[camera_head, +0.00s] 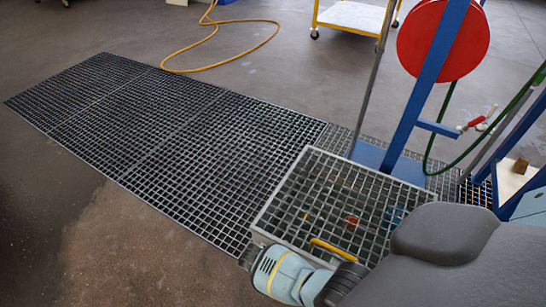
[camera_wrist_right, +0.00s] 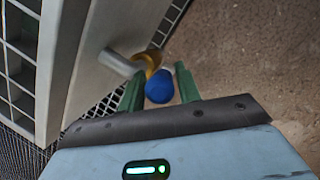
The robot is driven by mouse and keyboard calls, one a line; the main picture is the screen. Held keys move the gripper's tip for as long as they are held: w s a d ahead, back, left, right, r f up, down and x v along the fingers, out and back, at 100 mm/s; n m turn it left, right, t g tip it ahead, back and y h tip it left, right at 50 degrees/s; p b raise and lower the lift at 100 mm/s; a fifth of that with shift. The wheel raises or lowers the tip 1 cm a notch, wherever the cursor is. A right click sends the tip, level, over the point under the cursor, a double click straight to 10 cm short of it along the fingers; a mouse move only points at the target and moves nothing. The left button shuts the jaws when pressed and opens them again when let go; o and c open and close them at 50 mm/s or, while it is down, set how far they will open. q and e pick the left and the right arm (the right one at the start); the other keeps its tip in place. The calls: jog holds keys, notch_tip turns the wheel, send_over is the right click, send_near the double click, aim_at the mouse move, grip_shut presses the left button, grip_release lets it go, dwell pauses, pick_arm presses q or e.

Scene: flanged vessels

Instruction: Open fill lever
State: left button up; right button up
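In the right wrist view, a blue rounded lever end (camera_wrist_right: 159,87) sits in front of a brass-coloured fitting (camera_wrist_right: 148,63). The fitting is on a short grey pipe (camera_wrist_right: 121,63) that sticks out of a pale frame. My right gripper (camera_wrist_right: 158,78) has its two green fingers apart, one on each side of the blue end; they do not look clamped on it. In the head view my right wrist shows at the bottom, beside the grated box, and its fingers are hidden. My left gripper is not in view.
A grated box (camera_head: 285,195) stands close to my right wrist, with a yellow handle (camera_head: 331,249) at its near edge. Behind it are a blue post and a red reel (camera_head: 443,38). A yellow hose (camera_head: 222,50) lies on the floor. The floor grating (camera_head: 160,130) at left is clear.

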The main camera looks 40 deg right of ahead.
jog(key=shift+o, duration=1)
jog(key=p+v, duration=0.5)
jog(key=v, duration=0.2)
jog(key=shift+r, duration=0.4)
jog(key=shift+a, duration=0.15)
jog(key=shift+s+f, duration=0.1)
